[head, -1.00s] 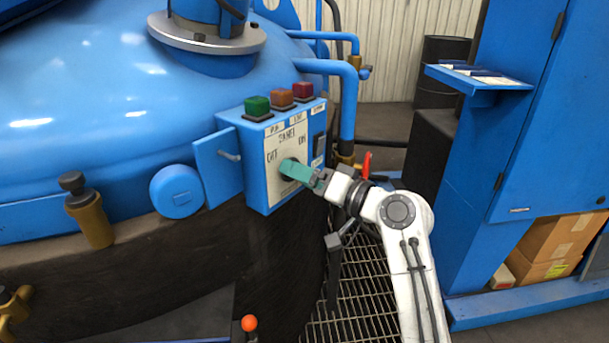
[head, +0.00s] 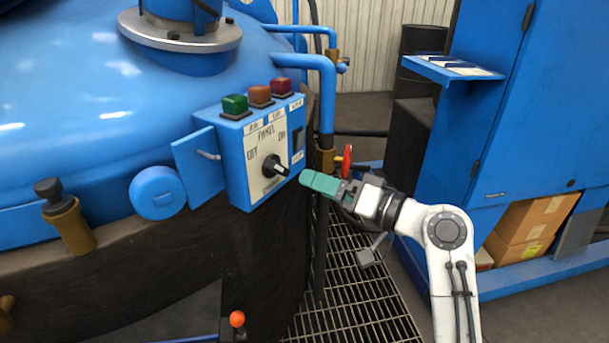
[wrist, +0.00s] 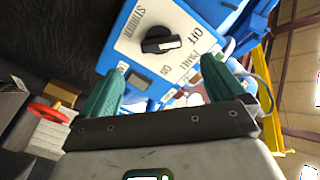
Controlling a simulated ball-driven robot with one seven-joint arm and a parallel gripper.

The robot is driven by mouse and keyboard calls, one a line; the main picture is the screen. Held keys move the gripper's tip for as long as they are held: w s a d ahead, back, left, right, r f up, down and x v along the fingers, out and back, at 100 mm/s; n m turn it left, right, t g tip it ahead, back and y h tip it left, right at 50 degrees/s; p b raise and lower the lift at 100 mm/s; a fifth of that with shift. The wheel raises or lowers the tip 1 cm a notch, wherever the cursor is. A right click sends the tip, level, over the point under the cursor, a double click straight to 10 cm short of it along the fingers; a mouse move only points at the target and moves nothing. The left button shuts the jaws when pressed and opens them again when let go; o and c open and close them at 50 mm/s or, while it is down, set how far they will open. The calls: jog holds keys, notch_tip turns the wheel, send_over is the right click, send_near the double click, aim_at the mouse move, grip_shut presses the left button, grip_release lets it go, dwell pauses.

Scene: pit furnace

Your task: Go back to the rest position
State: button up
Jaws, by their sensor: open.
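My gripper (head: 306,180) has teal fingers and is just right of the blue control box, apart from it. In the wrist view, my gripper (wrist: 160,85) shows its two fingers spread wide with nothing between them. The control box (head: 237,190) has a pale panel plate with a black rotary knob (head: 275,167), marked OFF and ON. The knob also shows in the wrist view (wrist: 160,41), beyond the fingertips and free of them. Its pointer is turned toward the ON side. Green (head: 235,104), orange (head: 260,95) and red (head: 281,87) buttons sit on top of the box.
A red valve handle (head: 347,161) stands close behind my gripper, by a blue pipe (head: 327,100). A blue cabinet (head: 520,110) with a small shelf (head: 452,72) stands at the right. Grating (head: 350,290) covers the floor below. An orange-tipped lever (head: 237,319) is at the bottom.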

jog(key=shift+v, duration=0.85)
jog(key=s+d+f+m+g+h, duration=0.1)
jog(key=s+d+f+h, duration=0.2)
jog(key=s+d+f, duration=0.45)
jog(key=s+d+f+m+g+h, duration=0.1)
jog(key=s+d+f+h, duration=0.2)
jog(key=f, duration=0.7)
jog(key=s+d+f+g+h, duration=0.1)
jog(key=s+d+f+h, duration=0.25)
jog(key=s+f, duration=0.45)
jog(key=s+d+f+m+g+h, duration=0.1)
jog(key=s+d+f+h, duration=0.15)
jog(key=s+d, duration=0.2)
jog(key=s+d+f+g+h, duration=0.1)
jog(key=s+d+f, duration=0.25)
jog(key=s, duration=0.25)
jog(key=s+d+m+g+h+p, duration=0.1)
jog(key=s+d+g+h+p, duration=0.3)
jog(key=s, duration=0.7)
notch_tip(320, 180, up, 19)
jog(key=t+y+p, duration=0.1)
jog(key=p, duration=1.5)
jog(key=shift+d+t, duration=0.3)
jog(key=shift+w, duration=0.1)
